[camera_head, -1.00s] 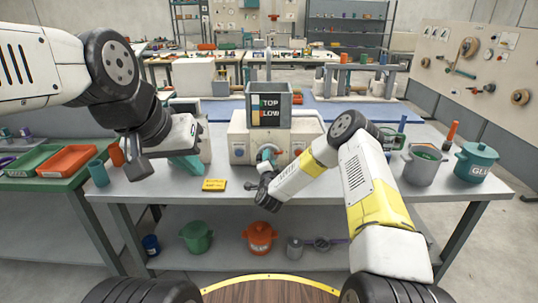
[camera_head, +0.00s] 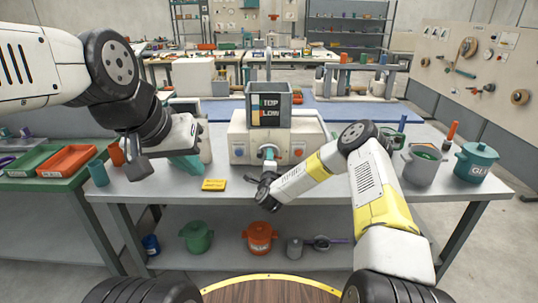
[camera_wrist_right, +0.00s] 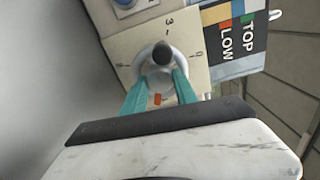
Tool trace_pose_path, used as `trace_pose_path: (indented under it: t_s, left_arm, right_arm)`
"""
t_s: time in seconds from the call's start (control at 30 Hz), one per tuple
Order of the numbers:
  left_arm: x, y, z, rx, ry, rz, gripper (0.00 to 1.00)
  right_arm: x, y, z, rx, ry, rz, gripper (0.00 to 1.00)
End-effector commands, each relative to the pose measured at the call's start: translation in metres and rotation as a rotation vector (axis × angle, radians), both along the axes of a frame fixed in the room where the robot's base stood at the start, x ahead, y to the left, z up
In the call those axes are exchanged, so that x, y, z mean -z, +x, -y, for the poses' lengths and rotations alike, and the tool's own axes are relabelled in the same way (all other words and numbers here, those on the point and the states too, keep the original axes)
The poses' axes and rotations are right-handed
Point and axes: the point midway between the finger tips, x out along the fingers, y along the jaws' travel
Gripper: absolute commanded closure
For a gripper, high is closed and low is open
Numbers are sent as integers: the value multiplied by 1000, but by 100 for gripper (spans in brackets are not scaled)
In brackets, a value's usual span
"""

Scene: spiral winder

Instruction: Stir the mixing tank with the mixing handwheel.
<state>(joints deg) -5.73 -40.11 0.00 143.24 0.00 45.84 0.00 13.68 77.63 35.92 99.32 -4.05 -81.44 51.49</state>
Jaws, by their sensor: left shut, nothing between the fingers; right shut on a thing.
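The mixing tank (camera_head: 285,100) is a grey open-topped box with a coloured TOP/LOW gauge, on a white machine (camera_head: 308,135) at the centre of the bench. The mixing handwheel (camera_head: 268,149) is on the machine's front and is partly covered in the head view. In the right wrist view the handwheel (camera_wrist_right: 143,62) is a grey round part with a dark end. My right gripper (camera_head: 268,158) is shut on it; its teal fingers (camera_wrist_right: 160,80) lie on either side of it. My left gripper (camera_head: 190,166) is shut and empty, left of the machine.
A yellow block (camera_head: 214,185) lies near the bench's front edge. A teal GLUE pot (camera_head: 476,162) and a grey pot (camera_head: 424,164) stand at the right. A teal cup (camera_head: 98,172) stands at the left. Several pots sit on the lower shelf.

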Motion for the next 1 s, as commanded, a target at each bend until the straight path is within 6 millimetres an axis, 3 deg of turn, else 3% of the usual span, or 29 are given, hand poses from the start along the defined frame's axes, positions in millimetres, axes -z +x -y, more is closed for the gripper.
trace_pose_path:
  t_s: [0.37, 0.4, 0.5, 0.83, 1.0]
  left_arm:
    - [0, 0, 0, 0, 0, 0, 100]
    - [0, 0, 0, 0, 0, 0, 100]
    - [0, 0, 0, 0, 0, 0, 100]
    - [0, 0, 0, 0, 0, 0, 100]
    - [0, 0, 0, 0, 0, 0, 100]
  right_arm:
    - [2, -1, 0, 0, 3, -4, 100]
    - [2, -1, 0, 0, 3, -4, 58]
    - [1, -1, 0, 0, 2, -3, 44]
    - [1, -3, 0, -1, 2, -2, 44]
    - [1, -25, 0, -2, 2, -4, 44]
